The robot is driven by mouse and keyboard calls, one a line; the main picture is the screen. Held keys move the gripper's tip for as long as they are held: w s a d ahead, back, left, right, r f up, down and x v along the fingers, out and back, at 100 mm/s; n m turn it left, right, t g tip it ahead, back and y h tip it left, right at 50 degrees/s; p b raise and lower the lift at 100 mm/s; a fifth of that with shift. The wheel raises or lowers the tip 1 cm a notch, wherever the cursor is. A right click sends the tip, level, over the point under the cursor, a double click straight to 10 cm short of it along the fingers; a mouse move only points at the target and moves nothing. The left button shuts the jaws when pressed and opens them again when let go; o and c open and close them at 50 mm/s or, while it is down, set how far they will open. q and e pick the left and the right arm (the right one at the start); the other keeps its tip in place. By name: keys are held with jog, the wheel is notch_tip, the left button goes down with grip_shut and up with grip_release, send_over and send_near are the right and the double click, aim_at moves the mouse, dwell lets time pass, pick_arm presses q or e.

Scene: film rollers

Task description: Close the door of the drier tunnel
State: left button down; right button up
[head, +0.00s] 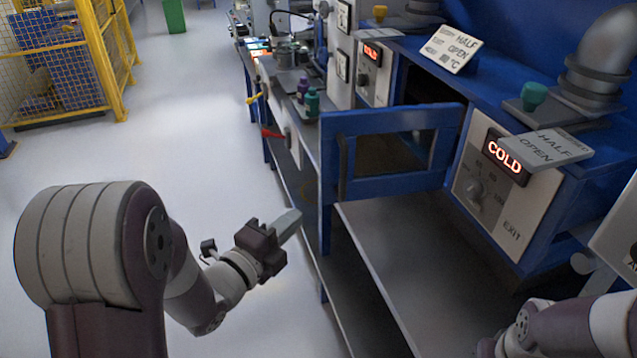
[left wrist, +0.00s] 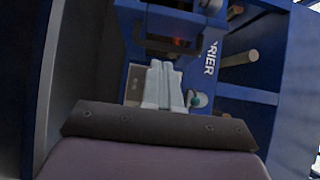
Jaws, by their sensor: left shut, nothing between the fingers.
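The drier tunnel (head: 477,130) is a long blue cabinet on the right of the head view. Its blue-framed door (head: 333,172) has a window and stands swung out from the cabinet, above the grey bench. A dark opening shows behind it. My left gripper (head: 289,224) is shut and empty, in front of the bench's left edge, below and left of the door, apart from it. In the left wrist view its pale fingers (left wrist: 162,85) lie together, pointing at blue structure. My right arm shows at the lower right of the head view; its gripper is out of sight.
The grey bench top (head: 400,265) runs below the door. A lit COLD display (head: 506,156) sits on the exit panel. Purple and green bottles (head: 311,102) stand farther back. A yellow fence (head: 105,60) is at the back left; the floor between is clear.

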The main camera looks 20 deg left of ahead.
pick_arm(q)
jog(key=p, duration=0.2)
send_near(326, 170)
jog(key=w+d, duration=0.2)
jog(key=d, duration=0.2)
jog(key=w+a, duration=0.1)
jog(key=w+a+p, duration=0.1)
jog(key=w, duration=0.1)
jog(key=shift+w, duration=0.2)
jog(key=shift+w+f, duration=0.1)
